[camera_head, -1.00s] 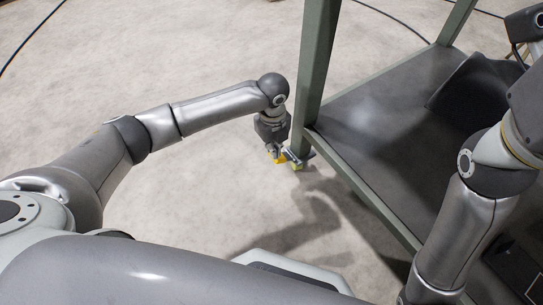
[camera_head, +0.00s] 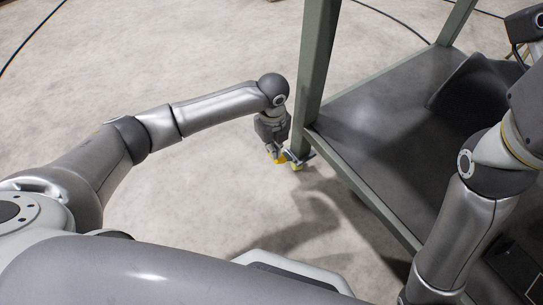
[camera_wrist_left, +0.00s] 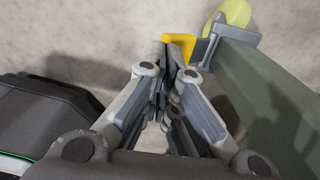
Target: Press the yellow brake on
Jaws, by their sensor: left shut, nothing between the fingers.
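The yellow brake (camera_head: 280,159) is a small yellow pedal low at the foot of a green frame post, beside a caster wheel (camera_head: 297,165). In the left wrist view the brake (camera_wrist_left: 182,44) shows just past my fingertips, next to the pale yellow-green wheel (camera_wrist_left: 233,14). My left gripper (camera_head: 275,148) points down at the brake, shut and empty. In the left wrist view its fingertips (camera_wrist_left: 168,62) overlap the brake's lower edge; I cannot tell whether they touch it. My right arm enters at the right, but its gripper is out of view.
The green frame post (camera_head: 315,70) stands right beside my left gripper. A grey shelf (camera_head: 385,125) with a green edge extends to its right, with a dark sloped part (camera_head: 475,95) on it. Bare concrete floor (camera_head: 190,60) lies open to the left.

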